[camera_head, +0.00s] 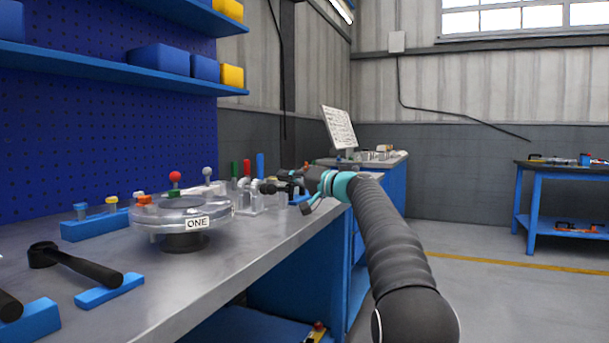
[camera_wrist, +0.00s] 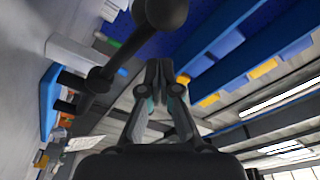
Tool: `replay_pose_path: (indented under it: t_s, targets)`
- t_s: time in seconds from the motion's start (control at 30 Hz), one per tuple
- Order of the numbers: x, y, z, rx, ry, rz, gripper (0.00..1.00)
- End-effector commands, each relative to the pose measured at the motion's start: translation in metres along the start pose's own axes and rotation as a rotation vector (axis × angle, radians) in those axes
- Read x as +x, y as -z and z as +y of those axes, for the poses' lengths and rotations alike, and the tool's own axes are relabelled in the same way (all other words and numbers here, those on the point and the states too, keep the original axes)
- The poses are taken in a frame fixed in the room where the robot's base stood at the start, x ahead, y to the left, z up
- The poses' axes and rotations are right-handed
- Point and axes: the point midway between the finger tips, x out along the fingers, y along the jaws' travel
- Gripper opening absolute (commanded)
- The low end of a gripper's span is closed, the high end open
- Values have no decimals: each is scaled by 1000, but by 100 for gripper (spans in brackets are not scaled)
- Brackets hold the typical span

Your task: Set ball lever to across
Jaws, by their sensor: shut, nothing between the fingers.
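In the wrist view, a dark ball lever (camera_wrist: 165,12) shows at the top. Its rod slants down left to a dark hub (camera_wrist: 98,80). My gripper (camera_wrist: 160,68) is shut and empty, with its tips just below the ball; I cannot tell whether they touch. In the head view, my gripper (camera_head: 288,185) is over the bench near clear fittings (camera_head: 246,200). A small dark round part (camera_head: 267,188) shows just left of it, perhaps the lever's ball. The lever's mount is mostly hidden there.
Coloured handles (camera_head: 247,168) stand behind the fittings. A black-handled tool (camera_head: 85,266) lies front left. The bench's front right is clear.

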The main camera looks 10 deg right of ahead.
Motion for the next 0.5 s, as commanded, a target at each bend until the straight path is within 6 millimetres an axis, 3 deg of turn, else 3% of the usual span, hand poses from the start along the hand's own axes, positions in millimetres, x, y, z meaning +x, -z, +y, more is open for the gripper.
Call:
replay_pose_path:
  t_s: [0.5]
  targets:
    - [14, -14, 4, 3, 10, -12, 0]
